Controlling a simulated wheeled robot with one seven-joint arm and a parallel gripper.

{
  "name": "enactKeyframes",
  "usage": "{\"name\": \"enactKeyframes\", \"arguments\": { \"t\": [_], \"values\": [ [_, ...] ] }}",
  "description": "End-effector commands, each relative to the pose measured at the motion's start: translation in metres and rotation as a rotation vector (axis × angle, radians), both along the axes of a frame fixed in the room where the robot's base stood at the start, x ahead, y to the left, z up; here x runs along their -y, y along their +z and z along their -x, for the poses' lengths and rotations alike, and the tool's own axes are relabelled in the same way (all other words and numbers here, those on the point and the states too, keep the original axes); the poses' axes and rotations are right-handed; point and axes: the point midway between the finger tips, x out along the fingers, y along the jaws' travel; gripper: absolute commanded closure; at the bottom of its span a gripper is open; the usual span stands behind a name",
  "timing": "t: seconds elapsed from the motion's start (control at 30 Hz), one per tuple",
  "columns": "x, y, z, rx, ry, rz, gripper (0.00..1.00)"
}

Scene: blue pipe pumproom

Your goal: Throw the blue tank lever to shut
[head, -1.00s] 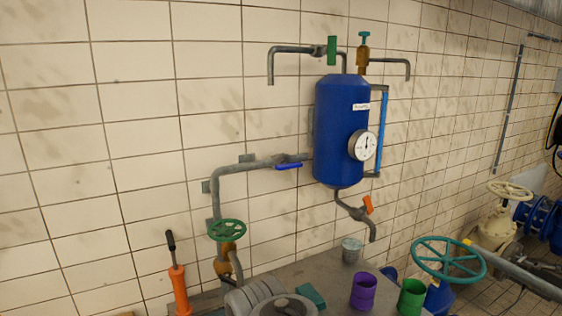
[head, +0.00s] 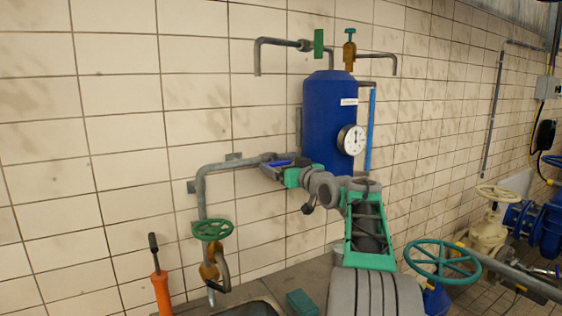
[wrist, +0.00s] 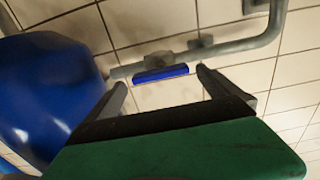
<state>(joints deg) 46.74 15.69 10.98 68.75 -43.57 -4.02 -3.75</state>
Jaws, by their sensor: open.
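The blue lever (head: 280,163) is on the grey side pipe (head: 228,165) just left of the blue tank (head: 322,115). It lies roughly along the pipe. My gripper (head: 270,170) is open and empty in front of the pipe, close to the lever, and partly hides it in the head view. In the wrist view the lever (wrist: 160,74) shows in the gap between the two fingertips of my gripper (wrist: 160,80), with the pipe just behind it. I see no finger touching it; I cannot tell the exact depth gap.
A green handwheel (head: 212,230) sits on the pipe lower left. A gauge (head: 351,139) is on the tank's front. An orange-handled tool (head: 161,293) stands at the bottom left. A teal handwheel (head: 443,260) is at the right. The tiled wall behind is close to the pipe.

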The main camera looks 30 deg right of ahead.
Motion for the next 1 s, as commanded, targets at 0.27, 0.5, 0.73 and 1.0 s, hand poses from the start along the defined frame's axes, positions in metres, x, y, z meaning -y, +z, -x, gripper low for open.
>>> {"name": "enactKeyframes", "arguments": {
  "t": [0.27, 0.5, 0.73, 1.0],
  "values": [
    [0.0004, 0.0, -0.0174, 0.0, 0.0, 0.0, 0.0],
    [0.0002, -0.0003, -0.0171, -0.001, 0.0, 0.0, 0.1],
    [0.0003, -0.0003, -0.0169, -0.001, 0.0, 0.0, 0.29],
    [0.0003, -0.0003, -0.0168, -0.001, 0.0, 0.0, 0.51]
  ]
}}
